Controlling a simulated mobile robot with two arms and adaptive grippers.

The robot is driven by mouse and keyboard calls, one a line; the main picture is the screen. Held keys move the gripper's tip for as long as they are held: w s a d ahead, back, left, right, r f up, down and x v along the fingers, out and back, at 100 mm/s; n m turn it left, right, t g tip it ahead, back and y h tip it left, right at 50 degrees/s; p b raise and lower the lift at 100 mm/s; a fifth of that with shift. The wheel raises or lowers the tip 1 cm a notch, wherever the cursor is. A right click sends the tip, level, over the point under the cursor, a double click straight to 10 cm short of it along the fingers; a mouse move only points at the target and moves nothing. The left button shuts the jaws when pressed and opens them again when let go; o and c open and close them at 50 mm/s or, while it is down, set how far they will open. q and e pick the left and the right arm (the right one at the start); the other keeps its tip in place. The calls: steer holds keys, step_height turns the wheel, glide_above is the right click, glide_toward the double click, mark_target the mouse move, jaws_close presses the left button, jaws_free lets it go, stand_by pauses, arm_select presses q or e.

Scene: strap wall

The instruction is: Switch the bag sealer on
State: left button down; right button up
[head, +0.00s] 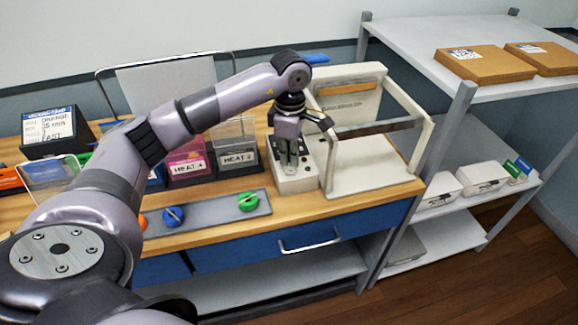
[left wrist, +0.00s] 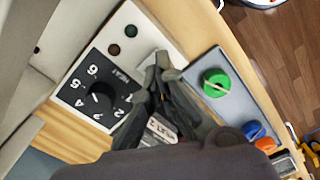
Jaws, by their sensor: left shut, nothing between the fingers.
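The bag sealer (head: 370,160) is a cream machine with an upright frame, at the right end of the wooden bench. Its control box (head: 297,184) stands at its left side. My left gripper (head: 291,170) points down over this box, fingers shut and empty. In the left wrist view, the control panel (left wrist: 75,97) has a black numbered HEAT dial (left wrist: 102,97) and two dark round lamps (left wrist: 122,40). The shut fingertips (left wrist: 160,68) are at the panel's edge beside the dial.
A grey shelf rack (head: 455,135) with boxes stands to the right.

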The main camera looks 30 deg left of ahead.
mark_target(290, 170)
arm_select(q)
steer(key=shift+f+b, duration=1.05)
steer(key=shift+f, duration=0.35)
stand_by(0.9)
steer(key=shift+s+r, duration=0.1)
steer(key=shift+r+p, duration=0.7)
steer(key=shift+r, duration=0.2)
steer(key=shift+r+p, duration=1.5)
steer(key=shift+r, duration=1.1)
steer(key=shift+f, duration=0.1)
